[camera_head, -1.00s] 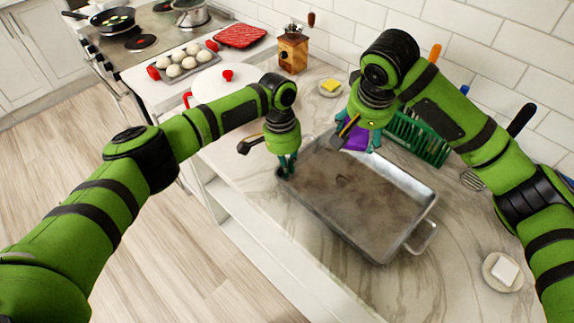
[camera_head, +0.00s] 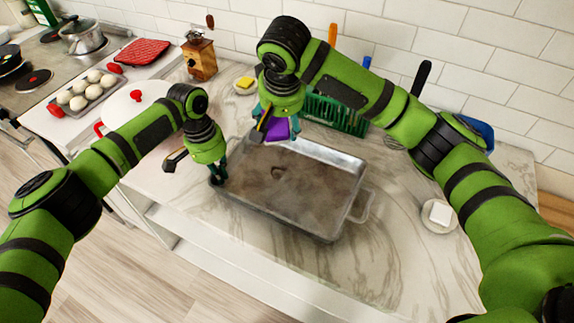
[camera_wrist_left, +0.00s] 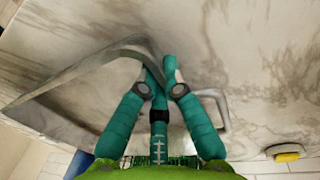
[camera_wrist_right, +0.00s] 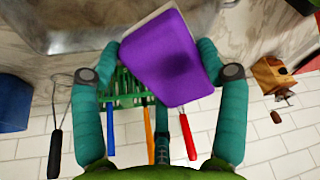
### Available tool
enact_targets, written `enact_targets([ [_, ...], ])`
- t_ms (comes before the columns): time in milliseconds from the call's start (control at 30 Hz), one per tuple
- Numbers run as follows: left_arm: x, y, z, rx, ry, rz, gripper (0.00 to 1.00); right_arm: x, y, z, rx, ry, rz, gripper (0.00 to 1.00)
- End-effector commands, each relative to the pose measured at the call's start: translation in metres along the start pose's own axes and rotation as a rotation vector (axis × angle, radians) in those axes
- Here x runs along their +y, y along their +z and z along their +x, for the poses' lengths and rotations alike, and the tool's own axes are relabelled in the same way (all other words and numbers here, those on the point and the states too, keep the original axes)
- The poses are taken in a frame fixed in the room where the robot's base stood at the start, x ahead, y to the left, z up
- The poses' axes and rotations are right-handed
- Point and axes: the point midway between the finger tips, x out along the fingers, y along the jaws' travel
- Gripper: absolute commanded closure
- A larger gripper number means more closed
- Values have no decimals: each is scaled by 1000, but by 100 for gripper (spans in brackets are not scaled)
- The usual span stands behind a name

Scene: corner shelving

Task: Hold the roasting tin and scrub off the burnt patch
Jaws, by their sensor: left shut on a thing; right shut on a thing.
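The grey metal roasting tin (camera_head: 325,205) lies on the marble counter, its floor stained brown with a small dark burnt patch (camera_head: 279,172). My left gripper (camera_head: 218,177) is shut on the tin's left rim; the left wrist view shows its fingers at the rim (camera_wrist_left: 140,42). My right gripper (camera_head: 278,127) is shut on a purple sponge (camera_head: 277,129), above the tin's far edge. The sponge fills the middle of the right wrist view (camera_wrist_right: 165,62), with the tin's edge (camera_wrist_right: 70,40) beyond it. The sponge looks clear of the burnt patch.
A green rack (camera_head: 338,114) with utensils stands behind the tin. A yellow sponge (camera_head: 245,82) on a dish and a wooden grinder (camera_head: 199,58) are at the back left. A white block on a dish (camera_head: 440,213) is at the right. The counter in front of the tin is clear.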

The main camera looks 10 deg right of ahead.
Motion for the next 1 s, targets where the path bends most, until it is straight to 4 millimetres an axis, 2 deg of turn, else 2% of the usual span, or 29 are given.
enact_targets([
  [500,0,0,0,-1,-1,-1,100,-17,-7,30,-298,-1,1,52],
  [667,-1,0,0,-1,-1,-1,100,-18,-5,36,-323,-5,1,52],
  [1000,-1,0,0,0,-1,-1,100,-18,6,69,-323,-4,2,52],
])
